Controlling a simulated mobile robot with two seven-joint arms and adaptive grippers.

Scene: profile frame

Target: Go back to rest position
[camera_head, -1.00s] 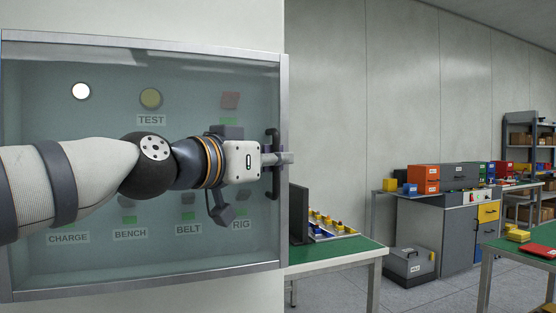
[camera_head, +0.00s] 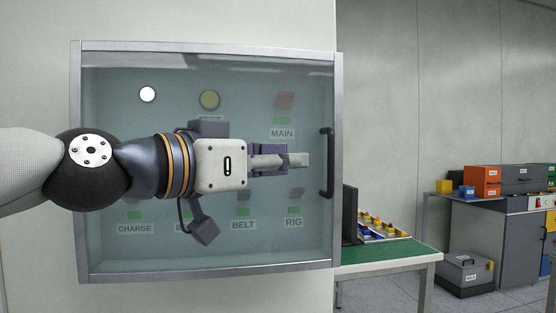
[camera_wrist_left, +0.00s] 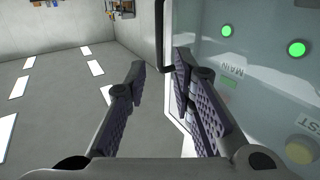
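My left gripper (camera_head: 298,160) is in front of the glazed panel cabinet (camera_head: 205,270), its fingers pointing right, just left of the dark door handle (camera_head: 328,162). In the left wrist view the two fingers of my left gripper (camera_wrist_left: 160,70) stand apart with nothing between them. The handle (camera_wrist_left: 160,30) shows beyond them, clear of the fingers. The glass door looks closed. My left arm comes in from the left and hides part of the panel. My right gripper is in neither view.
Behind the glass are a white lamp (camera_head: 147,94), a yellow button (camera_head: 209,99) and labelled switches. A green-topped table (camera_head: 390,257) with a dark screen (camera_head: 350,215) stands right of the cabinet. A grey toolbox (camera_head: 466,272) is on the floor. Open floor shows in the wrist view.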

